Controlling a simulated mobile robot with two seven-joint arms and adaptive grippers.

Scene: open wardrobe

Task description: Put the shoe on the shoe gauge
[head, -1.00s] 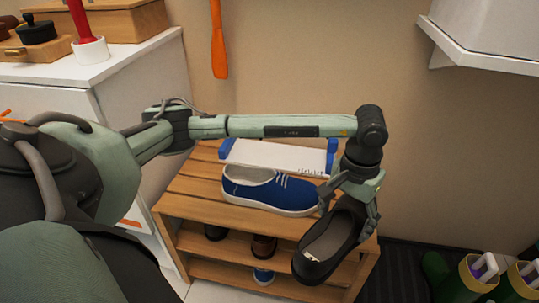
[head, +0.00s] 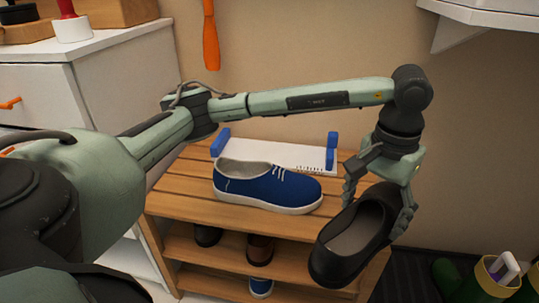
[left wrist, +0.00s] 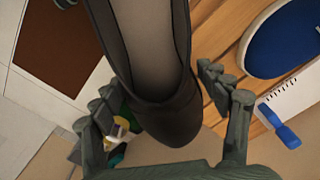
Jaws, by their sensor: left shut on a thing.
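My left gripper (head: 378,208) is shut on a dark, low-cut shoe (head: 340,258). It holds the shoe tilted, toe toward the lower left, in front of the right end of the wooden rack (head: 165,204). In the left wrist view the dark shoe (left wrist: 150,70) lies between both fingers (left wrist: 165,105). The shoe gauge (head: 268,150), a white board with blue ends, lies on the rack top. A blue shoe (head: 262,190) with a white sole stands just in front of it, hiding part of the board. The gauge also shows in the left wrist view (left wrist: 292,94). My right gripper is not visible.
Several shoes, including a brown one (head: 260,248), stand on the lower rack shelves. A white cabinet (head: 40,75) is at the left. An orange tool (head: 210,40) hangs on the wall. Green and yellow boots (head: 495,280) stand at lower right.

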